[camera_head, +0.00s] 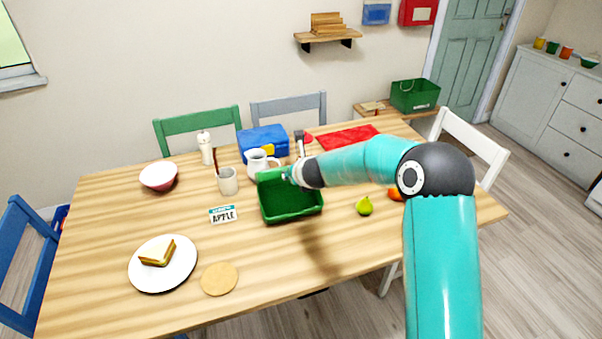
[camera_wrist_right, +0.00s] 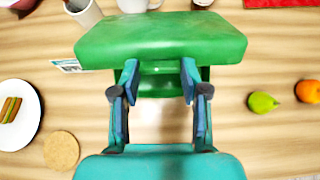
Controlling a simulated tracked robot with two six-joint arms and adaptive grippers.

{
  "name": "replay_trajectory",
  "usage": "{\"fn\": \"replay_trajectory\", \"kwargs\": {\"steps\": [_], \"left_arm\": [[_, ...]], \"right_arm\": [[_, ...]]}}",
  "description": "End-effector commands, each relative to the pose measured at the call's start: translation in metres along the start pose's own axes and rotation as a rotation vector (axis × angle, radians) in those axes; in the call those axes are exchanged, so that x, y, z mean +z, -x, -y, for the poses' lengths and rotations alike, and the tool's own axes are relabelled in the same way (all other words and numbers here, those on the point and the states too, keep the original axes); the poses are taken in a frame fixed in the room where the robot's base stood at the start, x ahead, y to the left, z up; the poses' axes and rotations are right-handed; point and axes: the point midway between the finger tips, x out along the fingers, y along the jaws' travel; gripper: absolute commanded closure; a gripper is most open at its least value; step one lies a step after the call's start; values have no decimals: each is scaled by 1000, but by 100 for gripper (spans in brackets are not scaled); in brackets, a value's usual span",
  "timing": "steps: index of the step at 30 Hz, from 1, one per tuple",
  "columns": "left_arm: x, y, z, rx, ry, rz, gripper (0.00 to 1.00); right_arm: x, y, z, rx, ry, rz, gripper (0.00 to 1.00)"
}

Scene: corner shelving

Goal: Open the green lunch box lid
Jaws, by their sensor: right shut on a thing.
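The green lunch box (camera_head: 291,217) stands on the wooden table with its inside showing and empty. Its green lid (camera_head: 269,174) is tilted up at the back edge, partly hidden by my right gripper. In the right wrist view the lid (camera_wrist_right: 160,38) fills the top, with part of the box (camera_wrist_right: 160,85) below it. My right gripper (camera_head: 290,174) is at the lid and shut on it; its fingers (camera_wrist_right: 160,75) reach to the lid's edge, and the exact contact is hard to see. My left gripper is not in view.
Behind the box are a white jug (camera_head: 257,163), a cup with utensils (camera_head: 228,181) and a blue lunch box (camera_head: 262,139). A pear (camera_head: 364,206) and an orange (camera_head: 394,194) lie to the right. A sandwich plate (camera_head: 179,279) and a coaster (camera_head: 219,279) are front left.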

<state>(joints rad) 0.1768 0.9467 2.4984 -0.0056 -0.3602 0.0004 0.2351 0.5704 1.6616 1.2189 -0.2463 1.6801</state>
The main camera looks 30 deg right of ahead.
Motion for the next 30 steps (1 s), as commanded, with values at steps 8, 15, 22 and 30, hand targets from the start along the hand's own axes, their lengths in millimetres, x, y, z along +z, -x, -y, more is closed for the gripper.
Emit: {"fn": "replay_trajectory", "kwargs": {"steps": [8,15,22,30], "left_arm": [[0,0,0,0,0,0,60],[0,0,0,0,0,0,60],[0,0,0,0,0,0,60],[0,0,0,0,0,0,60]], "right_arm": [[1,1,2,-2,-1,1,100],[0,1,3,-3,-2,1,100],[0,1,3,-4,-3,1,38],[0,1,3,-3,-3,0,29]]}}
